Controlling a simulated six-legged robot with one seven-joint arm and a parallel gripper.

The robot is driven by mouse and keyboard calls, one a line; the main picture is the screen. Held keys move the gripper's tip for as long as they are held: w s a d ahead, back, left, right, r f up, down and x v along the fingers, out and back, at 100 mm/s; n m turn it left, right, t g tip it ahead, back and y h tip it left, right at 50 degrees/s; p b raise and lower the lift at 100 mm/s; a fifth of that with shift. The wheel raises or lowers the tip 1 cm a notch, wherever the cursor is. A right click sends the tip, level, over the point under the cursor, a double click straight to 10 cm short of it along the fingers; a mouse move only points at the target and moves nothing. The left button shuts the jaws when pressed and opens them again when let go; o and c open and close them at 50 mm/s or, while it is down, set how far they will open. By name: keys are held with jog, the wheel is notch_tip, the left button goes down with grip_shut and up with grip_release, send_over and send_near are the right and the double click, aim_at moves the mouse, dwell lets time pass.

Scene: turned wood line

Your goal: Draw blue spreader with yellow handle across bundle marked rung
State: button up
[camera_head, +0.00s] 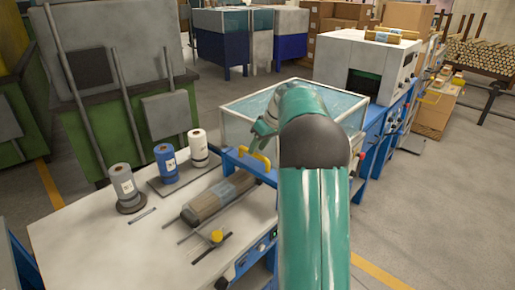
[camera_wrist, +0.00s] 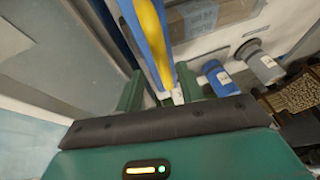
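The blue spreader (camera_head: 236,158) with its yellow handle (camera_head: 257,160) is at the back edge of the light worktop, beside the glass-walled bin. A brown bundle (camera_head: 212,197) with a pale blue label lies on the worktop in front of it; I cannot read the label. My gripper (camera_head: 262,130) is above and close to the handle, partly hidden by my arm. In the wrist view my gripper (camera_wrist: 160,92) has its green fingers apart. The yellow handle (camera_wrist: 155,40) and blue bar (camera_wrist: 130,28) lie beyond the fingers, not visibly clamped. The bundle (camera_wrist: 240,10) shows at the top.
Grey (camera_head: 124,183), blue (camera_head: 166,164) and white (camera_head: 198,148) spools stand on the worktop's left. The glass-walled bin (camera_head: 240,128) and a white machine (camera_head: 362,66) stand behind.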

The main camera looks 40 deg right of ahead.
jog(key=v, duration=1.2)
jog(key=shift+r, duration=0.2)
jog(key=shift+s+d, duration=0.1)
jog(key=s+a+r+m+h, duration=0.15)
jog(key=s+a, duration=0.25)
jog(key=a, duration=0.7)
jog(key=s+a+r, duration=0.2)
jog(key=s+a, duration=0.2)
jog(key=a, duration=0.7)
jog(key=s+a+f, duration=0.5)
jog(key=s+a, duration=0.2)
jog(key=s, duration=0.2)
jog(key=s+a+f+t+h, duration=0.1)
jog(key=s+a+f, duration=0.4)
jog(key=s, duration=0.3)
jog(key=shift+s+a+t, duration=0.3)
jog(key=shift+s+a, duration=0.1)
jog(key=shift+a, duration=0.45)
jog(key=shift+f+h, duration=0.15)
jog(key=shift+h, duration=0.1)
